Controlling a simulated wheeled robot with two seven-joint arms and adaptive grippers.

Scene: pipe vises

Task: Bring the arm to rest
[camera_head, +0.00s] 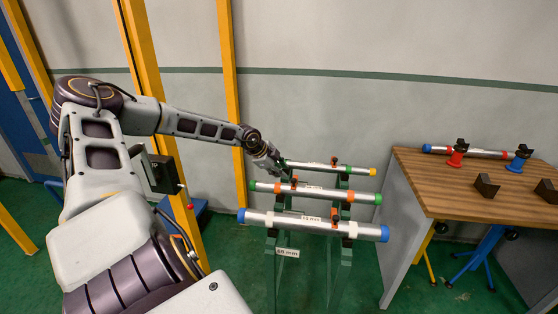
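My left arm reaches in from the left, and its gripper (276,168) is beside the left end of the far pipe (330,167) on the rack. The gripper is small and dark here, and I cannot tell whether its fingers are open, shut or touching the pipe. The far pipe has a yellow right end cap. The middle pipe (318,191) has green end caps, and the near pipe (310,224) has blue ones. All three lie across a green rack (345,262). My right gripper is not in view.
A wooden-topped workbench (440,187) stands at the right. A blue-capped pipe (480,152) lies there at a red vise (456,156) and a blue vise (518,161). Dark blocks (486,186) sit on the bench. Yellow posts (232,100) stand behind my arm.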

